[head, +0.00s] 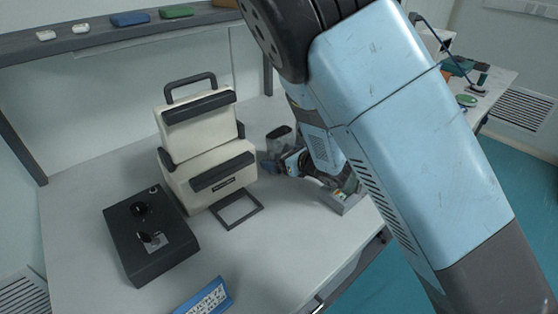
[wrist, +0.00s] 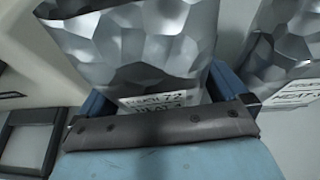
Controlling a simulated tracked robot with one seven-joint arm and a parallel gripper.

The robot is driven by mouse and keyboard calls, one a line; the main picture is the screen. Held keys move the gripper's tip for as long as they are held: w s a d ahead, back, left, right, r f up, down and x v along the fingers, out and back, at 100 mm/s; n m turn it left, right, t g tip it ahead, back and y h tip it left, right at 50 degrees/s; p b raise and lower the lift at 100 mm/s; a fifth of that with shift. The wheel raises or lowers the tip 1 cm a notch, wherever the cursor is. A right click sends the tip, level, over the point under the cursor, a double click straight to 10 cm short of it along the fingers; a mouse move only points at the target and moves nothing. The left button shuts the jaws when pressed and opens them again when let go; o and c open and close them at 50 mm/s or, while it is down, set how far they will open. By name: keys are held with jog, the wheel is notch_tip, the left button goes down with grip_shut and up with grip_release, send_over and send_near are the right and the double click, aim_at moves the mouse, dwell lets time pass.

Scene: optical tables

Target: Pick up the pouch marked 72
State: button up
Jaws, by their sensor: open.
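The pouch marked 72 (wrist: 140,45) is a crinkled silver bag with a white label near its lower edge. Its label shows 72 and a second line that is partly covered. My gripper (wrist: 155,88) is open, with one blue finger on each side of this pouch's lower part. I cannot tell whether the fingers touch it. A second silver pouch (wrist: 285,45) stands to the right, just outside the right finger, and its number is not readable. In the head view my gripper (head: 276,163) is low over the table beside a small grey pouch-like shape (head: 279,136), partly hidden by my arm.
A cream and black instrument (head: 205,150) stands left of my gripper, with a black frame (head: 237,209) before it. A black control box (head: 150,235) and a blue-framed sign (head: 205,298) are further left and front. A small grey box (head: 345,197) is close on the right.

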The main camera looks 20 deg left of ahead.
jog(key=c, duration=0.9)
jog(key=shift+o, duration=0.2)
jog(key=shift+r, duration=0.1)
